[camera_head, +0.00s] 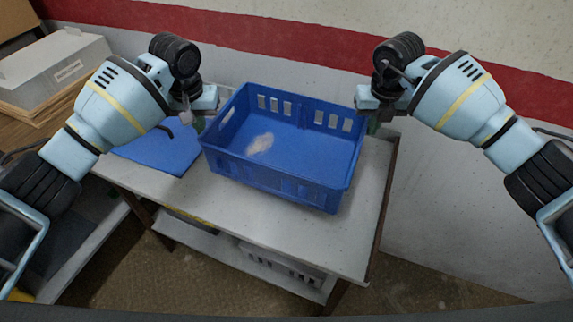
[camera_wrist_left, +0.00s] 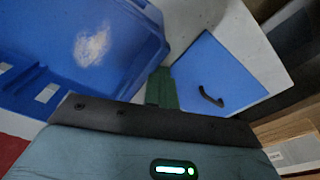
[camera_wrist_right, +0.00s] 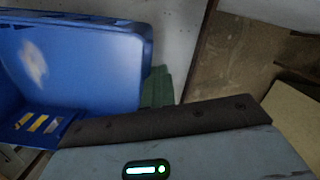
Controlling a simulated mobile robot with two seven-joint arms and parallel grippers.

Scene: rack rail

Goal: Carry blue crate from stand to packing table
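The blue crate (camera_head: 283,147) sits upright and empty on a white-topped stand (camera_head: 285,222), with a pale patch on its floor. It also shows in the left wrist view (camera_wrist_left: 95,50) and the right wrist view (camera_wrist_right: 95,75). My left gripper (camera_head: 198,122) is beside its left end, and my right gripper (camera_head: 374,122) is beside its right end. Green fingers show just outside the crate walls in the left wrist view (camera_wrist_left: 161,88) and the right wrist view (camera_wrist_right: 157,87). The gap between the fingers and any contact with the crate cannot be made out.
A flat blue panel (camera_head: 160,150) with a black handle lies on the stand left of the crate. A lower shelf (camera_head: 225,247) holds a grey container. A grey-white box (camera_head: 55,65) rests on brown boards at the far left. A red-striped wall (camera_head: 300,40) stands close behind.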

